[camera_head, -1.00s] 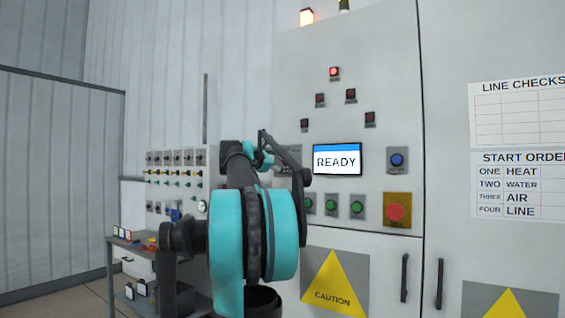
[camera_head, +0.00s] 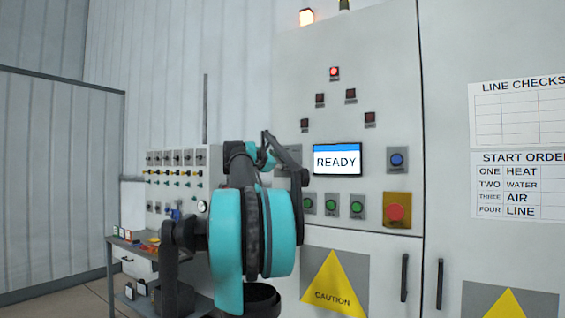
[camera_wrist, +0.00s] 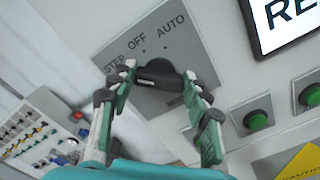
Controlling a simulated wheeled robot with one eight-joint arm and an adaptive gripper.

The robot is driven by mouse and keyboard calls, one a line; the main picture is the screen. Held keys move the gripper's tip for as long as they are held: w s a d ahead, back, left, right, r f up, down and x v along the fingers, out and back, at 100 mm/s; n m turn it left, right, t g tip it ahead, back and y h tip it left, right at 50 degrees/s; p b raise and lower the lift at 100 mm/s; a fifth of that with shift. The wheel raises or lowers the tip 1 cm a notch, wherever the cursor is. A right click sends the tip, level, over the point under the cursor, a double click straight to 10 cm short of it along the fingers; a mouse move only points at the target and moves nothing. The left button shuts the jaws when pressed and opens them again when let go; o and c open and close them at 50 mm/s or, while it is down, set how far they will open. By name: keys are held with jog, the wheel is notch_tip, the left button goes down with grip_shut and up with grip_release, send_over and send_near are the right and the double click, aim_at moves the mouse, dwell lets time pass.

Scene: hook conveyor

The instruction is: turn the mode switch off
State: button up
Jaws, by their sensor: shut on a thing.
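The mode switch is a black knob (camera_wrist: 158,73) on a grey plate (camera_wrist: 178,48) marked STEP, OFF and AUTO in the wrist view. My gripper (camera_wrist: 160,80) is shut on the knob, with one finger on each side of it. The plate appears tilted in this view, and I cannot tell for certain which mark the knob points to. In the head view, only part of the switch's plate (camera_head: 294,157) shows behind my arm, and the knob and fingertips are hidden.
A READY screen (camera_head: 337,159) is right of the switch. Several green buttons (camera_head: 331,206) sit below it. A red button (camera_head: 396,212) and a blue one (camera_head: 397,159) are further right. A side panel (camera_head: 176,182) and bench (camera_head: 133,261) stand left.

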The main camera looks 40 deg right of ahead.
jog(key=shift+m, duration=0.3)
jog(key=m, duration=0.3)
jog(key=shift+m, duration=0.3)
jog(key=shift+f+m, duration=0.15)
jog(key=shift+m, duration=2.05)
jog(key=o, duration=1.2)
jog(key=shift+c, duration=0.2)
